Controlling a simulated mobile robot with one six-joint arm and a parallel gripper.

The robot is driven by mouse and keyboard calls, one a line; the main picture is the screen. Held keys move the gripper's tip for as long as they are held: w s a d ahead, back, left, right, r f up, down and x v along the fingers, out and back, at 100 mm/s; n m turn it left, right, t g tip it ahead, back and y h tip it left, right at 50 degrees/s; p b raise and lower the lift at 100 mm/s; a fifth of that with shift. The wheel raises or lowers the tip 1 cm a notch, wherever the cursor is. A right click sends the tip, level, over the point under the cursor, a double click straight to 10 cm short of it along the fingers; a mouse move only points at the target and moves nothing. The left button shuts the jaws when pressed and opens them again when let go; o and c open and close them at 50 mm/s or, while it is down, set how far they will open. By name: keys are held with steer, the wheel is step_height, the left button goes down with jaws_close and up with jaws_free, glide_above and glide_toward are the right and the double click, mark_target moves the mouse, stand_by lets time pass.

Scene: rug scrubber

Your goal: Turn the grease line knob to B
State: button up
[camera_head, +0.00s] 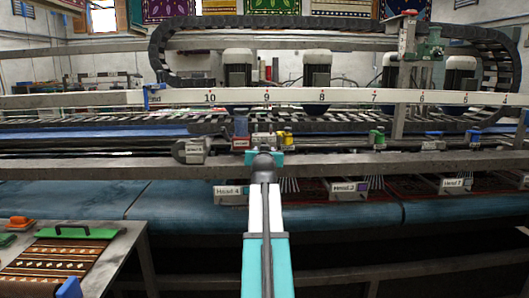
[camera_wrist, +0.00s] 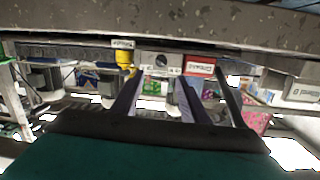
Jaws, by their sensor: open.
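A pale box with a small dark round knob (camera_wrist: 161,60) shows at the middle of the wrist view, between a yellow part (camera_wrist: 123,58) and a red-fronted box (camera_wrist: 200,67). I take it for the grease line knob; its pointer and letters are too small to read. My gripper (camera_wrist: 161,82) is open, its two fingers spread on either side of the knob in the picture. I see nothing between the fingers, and contact cannot be told. In the head view my arm reaches to the machine's front rail and hides the fingers.
The red box (camera_head: 240,143) and yellow part (camera_head: 286,139) flank the spot on the rail (camera_head: 350,163). A grey clamp-like block (camera_head: 191,150) is to the left. A table with a patterned rug (camera_head: 52,263) stands front left.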

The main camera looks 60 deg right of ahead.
steer(key=shift+v, duration=1.8)
